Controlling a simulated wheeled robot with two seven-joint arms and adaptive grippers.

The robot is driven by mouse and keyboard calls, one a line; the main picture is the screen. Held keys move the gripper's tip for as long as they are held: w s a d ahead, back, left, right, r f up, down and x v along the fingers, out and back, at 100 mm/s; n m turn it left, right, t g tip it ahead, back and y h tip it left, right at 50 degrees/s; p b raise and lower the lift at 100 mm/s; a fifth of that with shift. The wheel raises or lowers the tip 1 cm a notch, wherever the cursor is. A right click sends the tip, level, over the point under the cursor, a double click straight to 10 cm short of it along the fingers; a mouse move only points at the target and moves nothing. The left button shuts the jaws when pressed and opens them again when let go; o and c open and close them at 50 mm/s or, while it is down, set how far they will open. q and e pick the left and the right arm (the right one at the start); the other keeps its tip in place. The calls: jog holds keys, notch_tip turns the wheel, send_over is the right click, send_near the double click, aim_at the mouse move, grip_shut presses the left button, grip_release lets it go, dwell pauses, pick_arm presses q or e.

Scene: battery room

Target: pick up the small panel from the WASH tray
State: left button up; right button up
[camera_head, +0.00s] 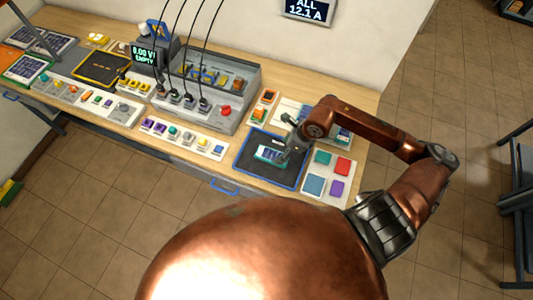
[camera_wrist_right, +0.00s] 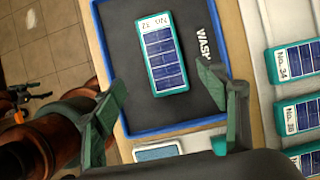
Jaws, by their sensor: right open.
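The small panel (camera_head: 268,154) has a teal frame, dark blue cells and a white number label. It lies flat on the black mat of the blue-rimmed WASH tray (camera_head: 262,139). In the right wrist view the panel (camera_wrist_right: 163,58) lies left of the word WASH on the tray (camera_wrist_right: 118,50), clear of its rim. My right gripper (camera_head: 284,155) is over the tray, at the panel's right side in the head view. In the wrist view its open fingers (camera_wrist_right: 163,84) stand apart on either side of the panel's near end, with nothing held. My left gripper is not in view.
Several similar panels (camera_wrist_right: 295,62) sit in a white holder right of the tray. A board with coloured squares (camera_head: 328,175) lies right of the tray. A strip of coloured parts (camera_head: 185,138) and a grey box with cables (camera_head: 215,95) stand left.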

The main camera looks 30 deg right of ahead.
aim_at(273, 155)
jog(key=x, duration=0.3)
jog(key=shift+w, duration=0.15)
jog(key=p+x, duration=0.1)
jog(key=x, duration=0.3)
jog(key=shift+w+f, duration=0.35)
jog(key=shift+f, duration=0.4)
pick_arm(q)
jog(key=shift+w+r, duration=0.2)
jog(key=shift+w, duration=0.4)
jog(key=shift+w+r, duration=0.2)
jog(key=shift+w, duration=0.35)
pick_arm(e)
jog(key=shift+c, duration=0.6)
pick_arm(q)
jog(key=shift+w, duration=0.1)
pick_arm(e)
jog(key=c, duration=1.3)
jog(key=shift+o, duration=0.2)
jog(key=shift+r, duration=0.1)
